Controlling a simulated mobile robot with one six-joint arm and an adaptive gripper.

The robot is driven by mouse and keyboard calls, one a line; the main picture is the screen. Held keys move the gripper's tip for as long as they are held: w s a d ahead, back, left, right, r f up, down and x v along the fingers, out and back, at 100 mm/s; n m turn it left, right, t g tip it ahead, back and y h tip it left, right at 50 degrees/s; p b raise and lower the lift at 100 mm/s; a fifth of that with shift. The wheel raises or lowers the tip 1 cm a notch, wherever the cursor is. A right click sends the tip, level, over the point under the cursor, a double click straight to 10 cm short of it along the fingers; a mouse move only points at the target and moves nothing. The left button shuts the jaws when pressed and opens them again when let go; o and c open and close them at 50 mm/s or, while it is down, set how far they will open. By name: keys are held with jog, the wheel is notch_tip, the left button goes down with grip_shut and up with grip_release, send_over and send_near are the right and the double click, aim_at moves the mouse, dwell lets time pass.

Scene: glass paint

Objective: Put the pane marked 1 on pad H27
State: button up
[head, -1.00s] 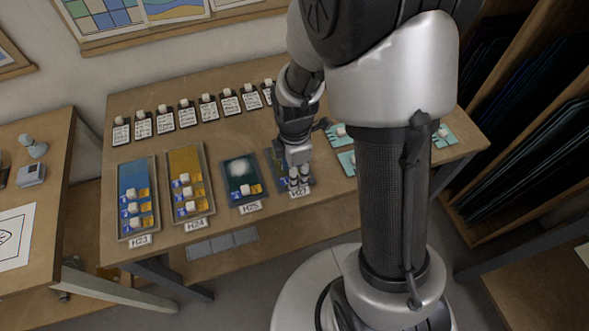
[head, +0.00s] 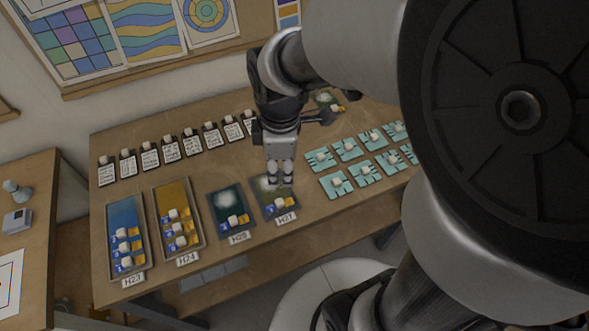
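Pad H27 (head: 265,187) is a dark grey-green rectangle near the table's front edge, its label (head: 286,217) in front. A small pane with a white knob (head: 281,203), a blue mark at its left and a yellow mark at its right lies on the pad's front part. The number on the blue mark is too small to read. My gripper (head: 280,182) points down above the pad, just behind the knob in the picture. Its two fingers stand apart with a narrow gap and nothing visible between them. It covers part of the pad.
Left of H27 are a dark green pad (head: 228,202) with one pane, yellow tray H24 (head: 172,197) and blue tray H23 (head: 123,215), each with several panes. Teal pads (head: 332,188) with white knobs lie right. Label cards (head: 150,159) line the back. Another dark pad (head: 323,97) lies behind my arm.

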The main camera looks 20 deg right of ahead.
jog(key=s+r+m+t, duration=0.3)
jog(key=s+r+m, duration=0.6)
jog(key=s+m, duration=0.3)
jog(key=shift+s+r+m, duration=0.25)
jog(key=shift+r+m, duration=0.05)
jog(key=shift+m, duration=0.5)
